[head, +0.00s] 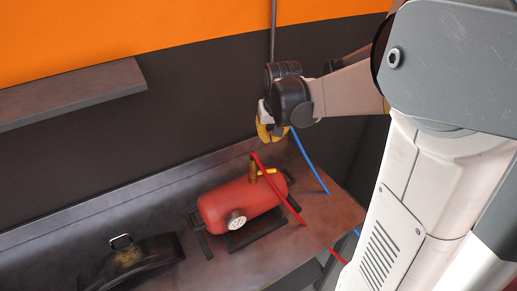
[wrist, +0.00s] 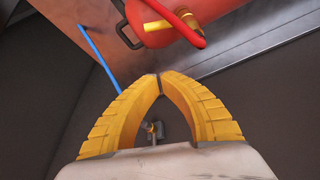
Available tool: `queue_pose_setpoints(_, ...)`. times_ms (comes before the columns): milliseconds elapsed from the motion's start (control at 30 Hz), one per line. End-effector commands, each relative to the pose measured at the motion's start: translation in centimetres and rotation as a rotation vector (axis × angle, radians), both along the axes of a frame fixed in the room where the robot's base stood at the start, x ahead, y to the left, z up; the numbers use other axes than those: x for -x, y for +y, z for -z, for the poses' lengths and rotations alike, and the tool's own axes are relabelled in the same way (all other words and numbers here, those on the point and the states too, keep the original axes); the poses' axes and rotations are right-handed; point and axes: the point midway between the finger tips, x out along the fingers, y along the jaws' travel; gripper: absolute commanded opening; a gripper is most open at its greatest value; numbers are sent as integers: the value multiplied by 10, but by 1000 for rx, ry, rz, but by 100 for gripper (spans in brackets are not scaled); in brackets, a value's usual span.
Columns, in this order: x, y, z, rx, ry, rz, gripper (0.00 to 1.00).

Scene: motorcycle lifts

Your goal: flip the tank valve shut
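The red tank (head: 232,206) lies on its side on the metal bench, with black handles at its ends. A brass valve (head: 254,170) stands up from its top, with a yellow lever (head: 267,172) pointing right in the head view. In the wrist view the tank (wrist: 220,22) is at the top, and the yellow lever (wrist: 158,25) lies beside the brass fitting. My gripper (head: 266,135) is above and behind the valve, apart from it. In the wrist view its yellow fingers (wrist: 160,78) meet at the tips, with nothing held.
A red hose (head: 279,192) runs from the valve over the bench (head: 312,228). A blue hose (head: 309,160) hangs behind. A black curved part (head: 140,264) lies at left; a grey shelf (head: 70,94) juts out above. A small brass-and-grey fitting (wrist: 153,131) shows beyond the fingers.

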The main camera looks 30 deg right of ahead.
Motion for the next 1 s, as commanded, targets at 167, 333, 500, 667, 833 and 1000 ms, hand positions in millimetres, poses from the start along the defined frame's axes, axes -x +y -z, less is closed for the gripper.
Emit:
queue_pose_setpoints(167,0,0,1,0,0,0,0)
queue_pose_setpoints(333,-3,-1,10,0,0,0,0)
queue_pose_setpoints(500,-13,-4,38,0,0,0,0)
queue_pose_setpoints(667,-24,-8,71,0,-1,0,0)
queue_pose_setpoints(833,-29,-9,98,0,-1,0,0)
queue_pose_setpoints(1000,-5,-1,100,0,0,-1,0)
